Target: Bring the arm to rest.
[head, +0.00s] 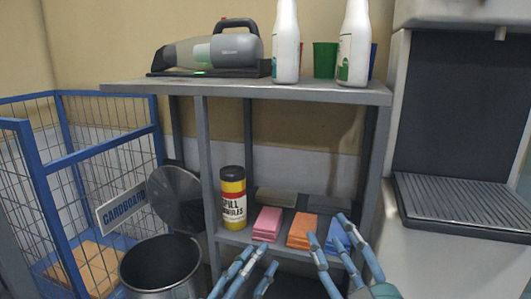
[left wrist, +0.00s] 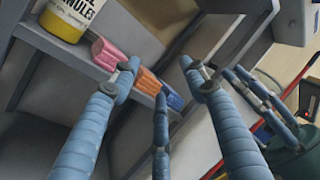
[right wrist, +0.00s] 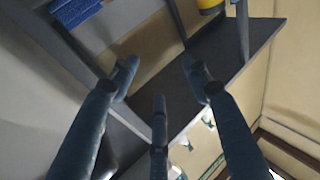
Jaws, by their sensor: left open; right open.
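My left gripper (head: 250,266) is open and empty at the bottom of the head view, in front of the rack's lower shelf. In the left wrist view its fingers (left wrist: 158,72) are spread with nothing between them. My right gripper (head: 328,240) is open and empty, just right of the left one, in front of the shelf's right end. In the right wrist view its fingers (right wrist: 160,70) are apart, with a dark shelf surface behind them. The metal rack (head: 204,150) stands ahead of both grippers. Whether any finger touches it I cannot tell.
The lower shelf holds a yellow spill granules canister (head: 232,200) and pink (head: 267,224), orange (head: 301,230) and blue (head: 338,238) stacks. A handheld vacuum (head: 215,50) and white bottles (head: 286,45) stand on top. A bin (head: 160,266) and blue cage (head: 75,158) are left.

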